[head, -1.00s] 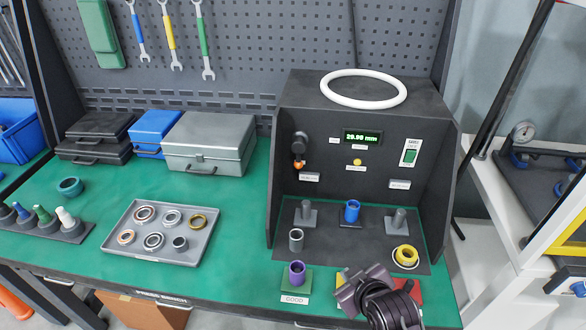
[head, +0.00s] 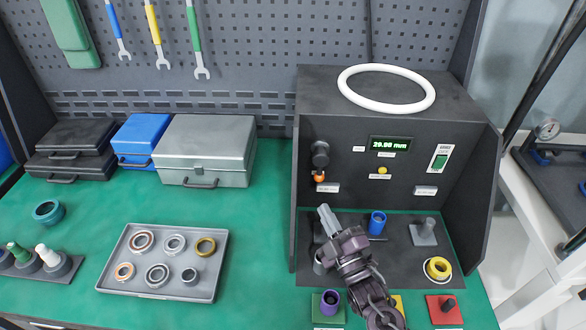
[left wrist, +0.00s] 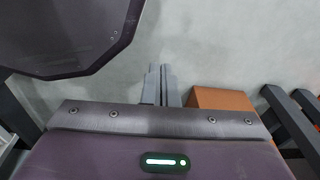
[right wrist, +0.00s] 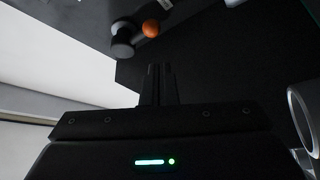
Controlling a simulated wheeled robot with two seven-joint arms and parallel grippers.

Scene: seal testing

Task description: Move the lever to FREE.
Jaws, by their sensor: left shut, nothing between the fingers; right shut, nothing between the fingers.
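The lever (head: 319,164) is on the back panel of the black test box, at its left. It has a dark round hub and an orange ball that hangs low, just above a white label too small to read. The orange ball (right wrist: 151,28) and hub show at the top of the right wrist view, beyond the fingertips and apart from them. My right gripper (head: 325,212) is shut and empty, inside the box below the lever, over the grey floor mat. My left gripper (left wrist: 158,70) is shut and empty in the left wrist view, outside the head view.
The box (head: 399,95) has side walls and a top carrying a white ring (head: 386,107). A blue cup (head: 377,222), a grey peg (head: 425,231) and a yellow ring (head: 438,268) stand near my right gripper. A tray (head: 218,268) of rings lies left.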

